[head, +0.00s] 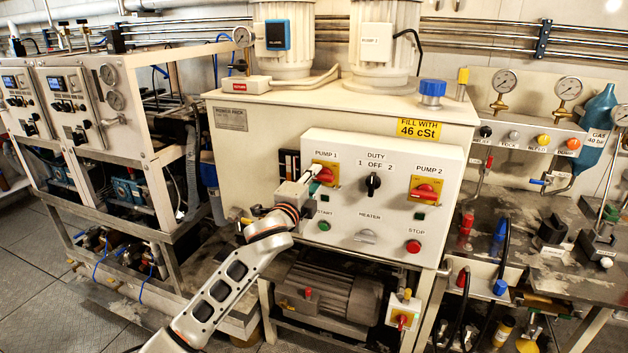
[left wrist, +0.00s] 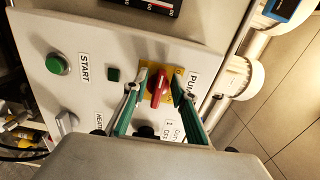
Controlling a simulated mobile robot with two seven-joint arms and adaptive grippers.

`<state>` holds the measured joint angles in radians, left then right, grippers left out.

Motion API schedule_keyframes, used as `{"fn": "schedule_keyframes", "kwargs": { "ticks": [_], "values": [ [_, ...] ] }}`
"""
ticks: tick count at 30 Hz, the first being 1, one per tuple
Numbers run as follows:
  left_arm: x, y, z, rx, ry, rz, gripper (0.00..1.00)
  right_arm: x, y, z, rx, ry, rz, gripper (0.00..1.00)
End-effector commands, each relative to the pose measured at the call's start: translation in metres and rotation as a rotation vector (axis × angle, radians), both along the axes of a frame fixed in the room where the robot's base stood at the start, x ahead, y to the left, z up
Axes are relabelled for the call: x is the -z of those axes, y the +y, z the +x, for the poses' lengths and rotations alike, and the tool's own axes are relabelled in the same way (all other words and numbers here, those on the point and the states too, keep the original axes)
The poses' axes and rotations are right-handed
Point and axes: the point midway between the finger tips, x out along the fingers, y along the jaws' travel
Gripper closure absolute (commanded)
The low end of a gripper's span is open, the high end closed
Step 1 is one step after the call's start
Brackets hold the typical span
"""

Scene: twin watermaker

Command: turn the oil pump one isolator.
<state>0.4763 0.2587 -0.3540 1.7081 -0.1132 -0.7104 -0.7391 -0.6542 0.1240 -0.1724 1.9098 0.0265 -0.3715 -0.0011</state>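The pump one isolator is a red rotary handle (head: 326,174) on a yellow plate, under the PUMP 1 label on the white control panel. In the left wrist view the red handle (left wrist: 158,88) stands between the two fingers of my left gripper (left wrist: 159,82). The green-padded fingers are apart, one on each side, with yellow plate showing between them and the handle. In the head view my left gripper (head: 311,172) reaches in from the left and partly covers the plate. Whether the fingers touch the handle cannot be told. My right gripper is not in view.
The panel also carries a black DUTY switch (head: 373,182), a similar red PUMP 2 isolator (head: 425,191), a green START button (head: 323,225), a HEATER knob (head: 365,236) and a red STOP button (head: 413,246). A motor (head: 330,291) sits below.

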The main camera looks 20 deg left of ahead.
Motion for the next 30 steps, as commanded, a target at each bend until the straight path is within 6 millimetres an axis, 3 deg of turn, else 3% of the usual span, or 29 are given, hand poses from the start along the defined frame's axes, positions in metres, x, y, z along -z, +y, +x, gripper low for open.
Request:
{"fn": "schedule_keyframes", "kwargs": {
  "ticks": [8, 21, 30],
  "values": [
    [0.0, 0.0, -0.014, 0.001, 0.0, 0.001, 0.74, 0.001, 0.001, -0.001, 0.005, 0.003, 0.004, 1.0],
    [0.0, 0.003, -0.097, 0.001, 0.0, 0.001, 0.74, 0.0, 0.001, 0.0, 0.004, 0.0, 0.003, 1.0],
    [0.0, 0.004, -0.12, -0.001, 0.0, 0.0, 0.74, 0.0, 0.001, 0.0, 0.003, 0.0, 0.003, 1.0]
  ]
}}
